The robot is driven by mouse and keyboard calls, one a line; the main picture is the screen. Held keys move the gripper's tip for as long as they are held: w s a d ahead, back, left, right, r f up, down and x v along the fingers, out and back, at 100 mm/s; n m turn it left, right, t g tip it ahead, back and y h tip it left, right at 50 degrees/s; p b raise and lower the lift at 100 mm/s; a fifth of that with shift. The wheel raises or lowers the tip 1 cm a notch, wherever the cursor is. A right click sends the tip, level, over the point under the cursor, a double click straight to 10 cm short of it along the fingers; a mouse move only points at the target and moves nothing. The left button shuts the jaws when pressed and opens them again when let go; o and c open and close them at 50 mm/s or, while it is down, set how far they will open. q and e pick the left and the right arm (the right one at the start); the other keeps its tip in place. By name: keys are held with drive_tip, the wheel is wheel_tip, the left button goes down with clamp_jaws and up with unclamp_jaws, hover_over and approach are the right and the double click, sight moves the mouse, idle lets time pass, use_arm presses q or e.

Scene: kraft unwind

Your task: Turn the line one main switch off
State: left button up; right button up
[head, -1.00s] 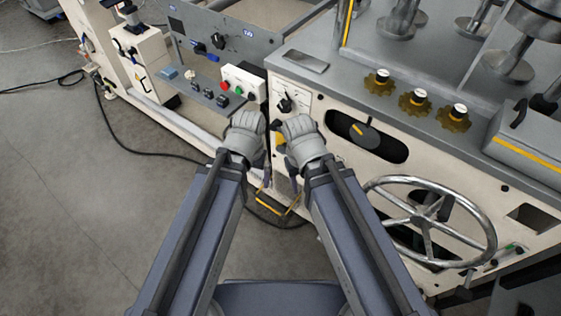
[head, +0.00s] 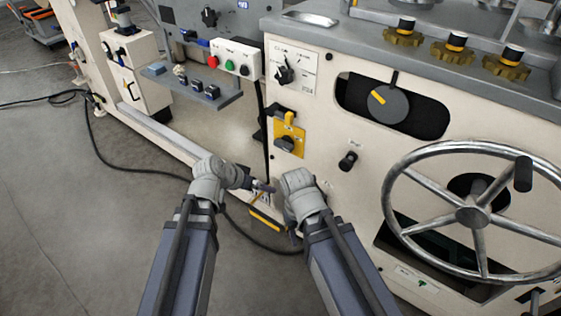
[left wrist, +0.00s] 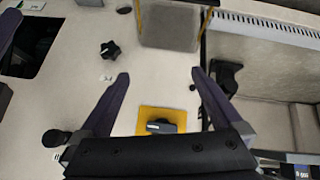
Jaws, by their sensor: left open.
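A yellow plate (head: 290,124) with a black rotary switch (head: 286,143) is on the cream machine front in the head view, above my grippers. The rotary switch also shows in the left wrist view (left wrist: 161,126), low between the finger bases. My left gripper (head: 266,186) points right, below the yellow plate. In the left wrist view my left gripper (left wrist: 160,80) has its fingers spread, with nothing between them. My right gripper (head: 296,232) hangs beside it, lower right of the plate; its fingers are mostly hidden. I cannot read the switch labels.
Above the yellow plate is a white plate with a black selector (head: 284,75). A black knob (head: 347,161), a large dial (head: 388,103) and a handwheel (head: 473,215) stick out to the right. A button box (head: 236,58) stands at the left. A cable (head: 110,160) lies on the floor.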

sight(282, 144)
use_arm(q)
drive_tip(key=w+d+r+m+t+h, duration=0.2)
drive_tip(key=w+d+r+t+h, duration=0.1)
drive_tip(key=w+r+t, duration=0.4)
drive_tip(key=shift+g, duration=0.9)
drive_tip(key=shift+r+b+x, duration=0.15)
drive_tip(key=shift+b+x, duration=0.65)
drive_tip(key=shift+x, duration=0.9)
drive_tip(key=shift+r+b+x, duration=0.15)
drive_tip(key=shift+b+x, duration=0.6)
drive_tip(key=shift+x, duration=0.95)
drive_tip(key=shift+c, duration=0.2)
drive_tip(key=shift+y, duration=0.3)
drive_tip(key=c, duration=1.1)
